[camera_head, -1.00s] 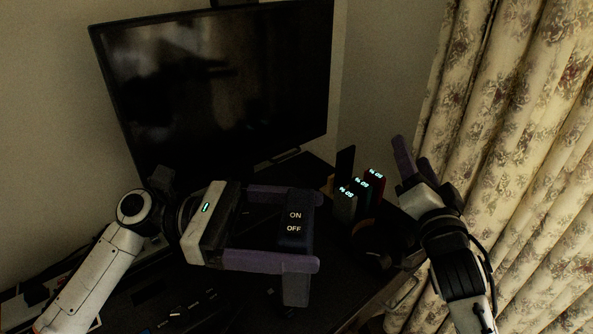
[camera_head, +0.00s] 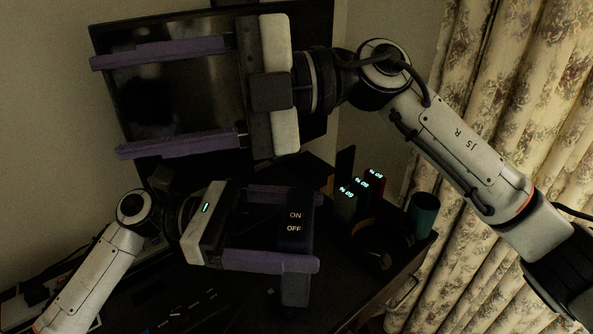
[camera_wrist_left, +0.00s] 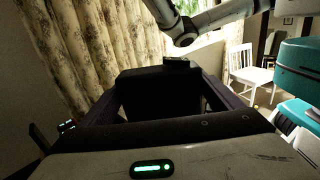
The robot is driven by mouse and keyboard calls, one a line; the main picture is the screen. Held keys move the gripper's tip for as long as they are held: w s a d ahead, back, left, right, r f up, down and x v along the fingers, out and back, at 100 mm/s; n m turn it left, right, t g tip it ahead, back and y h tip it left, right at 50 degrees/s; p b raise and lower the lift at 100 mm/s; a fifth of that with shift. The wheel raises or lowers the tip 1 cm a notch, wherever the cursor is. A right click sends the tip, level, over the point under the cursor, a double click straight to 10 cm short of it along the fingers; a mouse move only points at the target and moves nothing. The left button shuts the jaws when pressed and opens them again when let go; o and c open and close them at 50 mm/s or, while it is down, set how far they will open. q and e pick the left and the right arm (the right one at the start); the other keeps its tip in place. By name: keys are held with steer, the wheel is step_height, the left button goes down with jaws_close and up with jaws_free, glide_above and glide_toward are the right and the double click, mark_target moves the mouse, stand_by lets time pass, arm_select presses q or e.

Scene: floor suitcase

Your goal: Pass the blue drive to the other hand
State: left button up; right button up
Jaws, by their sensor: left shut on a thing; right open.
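The blue drive (camera_head: 294,240) is a dark, bluish block with white ON and OFF marks. My left gripper (camera_head: 318,231) is shut on it, its purple fingers along two opposite sides, above the desk. The drive's lower end sticks out past the near finger. In the left wrist view the drive (camera_wrist_left: 160,88) is a dark block between the fingers, its colour hard to tell. My right gripper (camera_head: 108,107) is open and empty, in front of the monitor. It is higher in the picture than the drive, with its fingers pointing left, and does not touch the drive.
Several upright blocks with lit digits (camera_head: 346,205) stand on the dark desk, one red (camera_head: 377,180). A teal cup (camera_head: 422,216) stands near the desk's right edge. The monitor (camera_head: 180,90) is behind my right gripper. A floral curtain (camera_head: 520,90) hangs at right.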

step_height(320, 180, down, 6)
steer(key=d+n+t+h, duration=0.1)
steer(key=d+n+h, duration=0.2)
steer(key=h, duration=0.3)
steer(key=m+t+h, duration=0.3)
steer(key=t+h, duration=0.2)
steer(key=h, duration=0.5)
glide_above(295, 287)
steer(key=w+a, duration=0.1)
steer(key=w, duration=0.4)
step_height(295, 287, down, 5)
steer(key=shift+w+r, duration=0.1)
steer(key=shift+r, duration=0.1)
steer(key=shift+w+d+m, duration=0.1)
steer(key=shift+d+m, duration=0.15)
steer(key=shift+m, duration=0.15)
steer(key=shift+d+f+h, duration=0.15)
steer(key=shift+f+h, duration=0.1)
steer(key=shift+h, duration=0.05)
step_height(295, 287, down, 12)
steer(key=shift+r, duration=0.2)
